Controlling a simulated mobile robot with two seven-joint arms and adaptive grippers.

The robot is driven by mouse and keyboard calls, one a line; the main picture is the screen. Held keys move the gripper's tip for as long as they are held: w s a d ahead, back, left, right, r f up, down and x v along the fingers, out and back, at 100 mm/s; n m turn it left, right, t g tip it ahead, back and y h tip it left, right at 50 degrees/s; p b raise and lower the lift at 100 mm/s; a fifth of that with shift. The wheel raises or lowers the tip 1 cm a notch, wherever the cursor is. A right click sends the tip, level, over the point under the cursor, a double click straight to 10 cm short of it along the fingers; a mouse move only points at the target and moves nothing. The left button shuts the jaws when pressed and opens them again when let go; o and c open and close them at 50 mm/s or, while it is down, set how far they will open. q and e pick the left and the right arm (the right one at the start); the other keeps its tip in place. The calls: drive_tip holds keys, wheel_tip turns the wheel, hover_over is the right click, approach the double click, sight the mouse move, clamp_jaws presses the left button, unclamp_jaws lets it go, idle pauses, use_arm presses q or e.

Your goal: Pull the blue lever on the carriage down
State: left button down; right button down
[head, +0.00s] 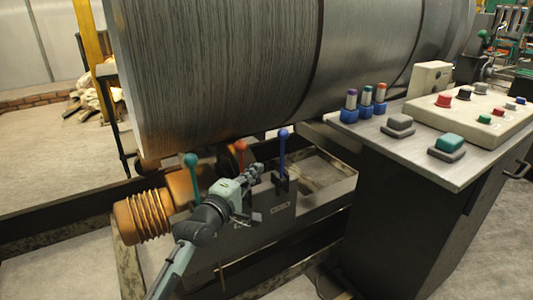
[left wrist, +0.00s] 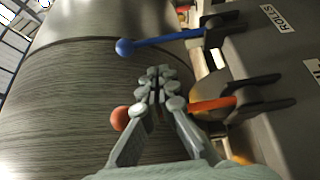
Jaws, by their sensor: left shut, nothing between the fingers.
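The blue lever (head: 282,152) stands upright on the dark carriage (head: 265,219), its round blue knob on top. It also shows in the left wrist view (left wrist: 165,41), beyond my fingertips. My left gripper (head: 256,170) is at the carriage, just left of the blue lever in the head view. In the left wrist view its fingers (left wrist: 158,75) are shut and empty, apart from the blue shaft. The red-knobbed lever (head: 241,148) is close by; its orange shaft (left wrist: 212,104) shows beside my fingers. My right gripper is not in view.
A teal-knobbed lever (head: 193,172) stands left of my gripper. A large grey roll (head: 220,60) lies above and behind the levers. A copper-coloured ribbed cylinder (head: 145,216) is at the left. A control desk (head: 418,140) with buttons stands at the right.

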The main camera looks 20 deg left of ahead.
sight(282, 157)
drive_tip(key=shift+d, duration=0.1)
use_arm(q)
drive_tip(key=w+d, duration=0.1)
drive_tip(key=w, duration=0.9)
drive_tip(key=shift+d, duration=0.2)
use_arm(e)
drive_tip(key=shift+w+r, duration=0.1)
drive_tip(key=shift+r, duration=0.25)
use_arm(q)
drive_tip(key=shift+s+d+f, duration=0.1)
drive_tip(key=shift+s, duration=0.05)
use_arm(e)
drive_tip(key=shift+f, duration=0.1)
